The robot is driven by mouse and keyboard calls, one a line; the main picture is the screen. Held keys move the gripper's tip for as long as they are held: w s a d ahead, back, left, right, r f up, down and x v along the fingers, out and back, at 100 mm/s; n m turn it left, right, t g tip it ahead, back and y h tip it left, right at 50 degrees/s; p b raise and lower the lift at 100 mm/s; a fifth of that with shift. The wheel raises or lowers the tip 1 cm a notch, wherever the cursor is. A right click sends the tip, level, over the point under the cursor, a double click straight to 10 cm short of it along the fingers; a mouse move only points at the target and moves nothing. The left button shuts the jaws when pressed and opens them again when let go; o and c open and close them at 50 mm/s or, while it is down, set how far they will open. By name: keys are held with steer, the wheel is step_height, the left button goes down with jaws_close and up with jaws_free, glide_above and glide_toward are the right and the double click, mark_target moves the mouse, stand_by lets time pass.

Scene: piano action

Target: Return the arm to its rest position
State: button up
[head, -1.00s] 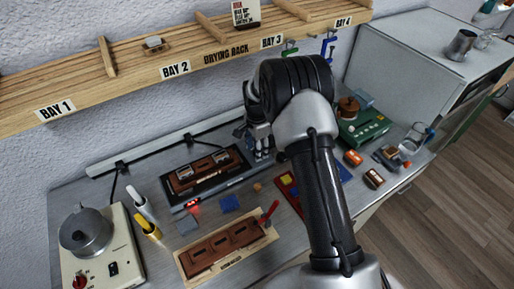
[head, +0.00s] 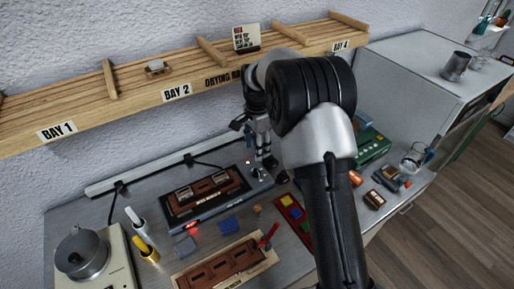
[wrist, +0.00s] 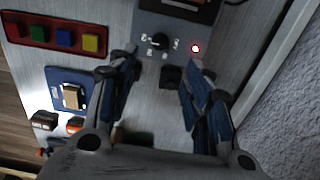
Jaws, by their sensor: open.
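My arm rises from the lower right of the head view and bends over at the top. My gripper (head: 262,152) hangs above the back of the bench, close to the right end of the dark device with brown blocks (head: 207,196). In the wrist view my gripper (wrist: 162,75) has its two blue-padded fingers spread apart. Nothing is between them. My arm hides part of the bench's right side.
A wooden drying rack (head: 133,101) runs along the wall behind the gripper. A red tray with coloured squares (head: 293,213) lies right of centre. A grey pot (head: 82,254) stands at left, a green machine (head: 372,148) at right. A grey cabinet (head: 425,95) borders the right.

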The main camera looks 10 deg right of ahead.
steer(key=s+r+n+t+b, duration=0.2)
steer(key=s+r+n, duration=0.5)
steer(key=s+r, duration=0.95)
steer(key=s+f+n+t, duration=0.1)
steer(key=s+n, duration=0.6)
steer(key=s, duration=1.3)
steer(key=shift+n+t+b, duration=0.3)
steer(key=shift+t+b, duration=0.1)
steer(key=shift+t, duration=0.4)
